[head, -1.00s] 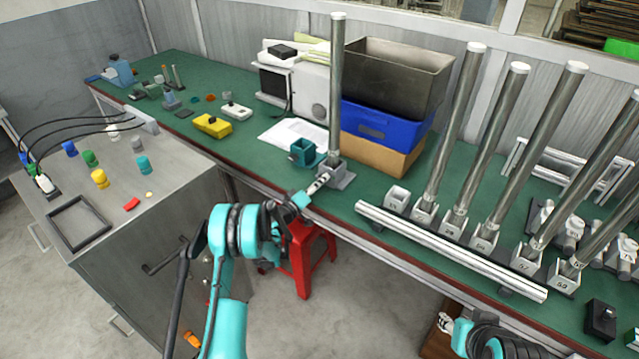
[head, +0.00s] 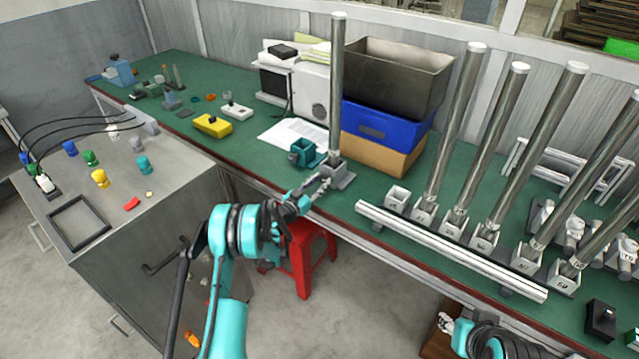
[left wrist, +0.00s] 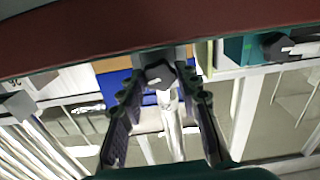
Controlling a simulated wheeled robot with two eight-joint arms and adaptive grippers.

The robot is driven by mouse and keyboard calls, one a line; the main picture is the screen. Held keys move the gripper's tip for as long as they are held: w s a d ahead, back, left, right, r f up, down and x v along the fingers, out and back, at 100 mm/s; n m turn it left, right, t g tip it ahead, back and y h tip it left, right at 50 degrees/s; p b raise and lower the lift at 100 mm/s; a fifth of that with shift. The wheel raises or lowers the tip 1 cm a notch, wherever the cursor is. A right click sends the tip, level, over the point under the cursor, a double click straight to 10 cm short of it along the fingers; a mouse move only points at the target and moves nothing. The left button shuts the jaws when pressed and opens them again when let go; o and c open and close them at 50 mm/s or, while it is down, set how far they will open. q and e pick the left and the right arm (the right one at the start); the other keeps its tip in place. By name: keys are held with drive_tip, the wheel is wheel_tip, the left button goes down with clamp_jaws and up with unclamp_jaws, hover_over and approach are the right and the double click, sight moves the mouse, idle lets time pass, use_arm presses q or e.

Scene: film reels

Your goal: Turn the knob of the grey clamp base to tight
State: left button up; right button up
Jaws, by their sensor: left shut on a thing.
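The grey clamp base (head: 345,180) stands near the table's front edge with an upright metal pole (head: 337,85) in it. Its dark knob (left wrist: 158,76), with a white pointer mark, shows in the left wrist view. My left gripper (head: 325,184) is at the front of the base. In the left wrist view my left gripper (left wrist: 160,84) has its two fingers on either side of the knob, shut on it. The fingers partly hide the knob in the head view. My right arm shows at the lower right, its gripper too unclear to read.
A teal clamp base (head: 303,152) stands just behind and left of the grey one. A blue crate (head: 375,128) is behind it. A white rail (head: 440,248) and several poles in numbered bases stand to the right. A red stool (head: 308,255) is below the table edge.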

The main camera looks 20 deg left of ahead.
use_arm(q)
drive_tip(key=shift+m, duration=1.2)
drive_tip(key=o, duration=1.2)
drive_tip(key=shift+c, duration=0.2)
drive_tip(key=shift+s, duration=0.1)
drive_tip(key=v, duration=0.7)
drive_tip(key=shift+s, duration=0.15)
drive_tip(key=shift+r, duration=0.1)
